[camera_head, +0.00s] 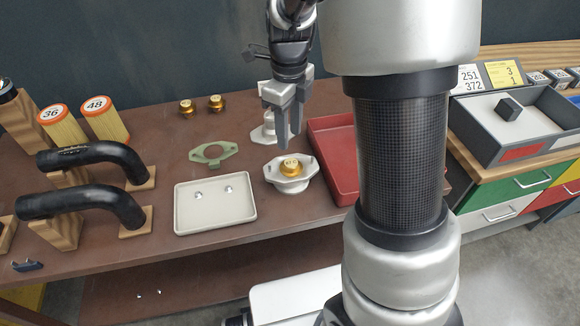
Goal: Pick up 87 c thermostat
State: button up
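Two small brass thermostats stand at the back of the brown bench, a left one (187,107) and a right one (216,103). A third brass thermostat (291,167) sits in a pale housing (290,183) nearer the front. Their markings are too small to read, so I cannot tell which is the 87 c one. My gripper (284,140) points down above the bench, behind and above the front housing and right of the two back thermostats. No thermostat shows between its fingers. The fingers overlap in this view, so their gap is unclear. Another pale housing (266,134) is partly hidden behind my gripper.
A green gasket (213,151) lies left of the housings. A white tray (215,222) holds two small bright parts. A red tray (330,145) is partly hidden by my arm. Black hoses (85,203) and filters 36 (62,125) and 48 (106,122) stand left.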

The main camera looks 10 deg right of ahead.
aim_at(291, 163)
notch_tip(291, 163, down, 4)
jog(key=shift+r, duration=0.2)
jog(key=shift+s+d+f+b, duration=0.15)
jog(key=shift+f+b, duration=0.15)
jog(key=shift+f, duration=1.05)
jog(key=shift+s+f+b, duration=0.15)
jog(key=shift+f+b, duration=0.15)
jog(key=shift+f, duration=1.05)
jog(key=shift+c, duration=0.2)
jog(key=c, duration=0.7)
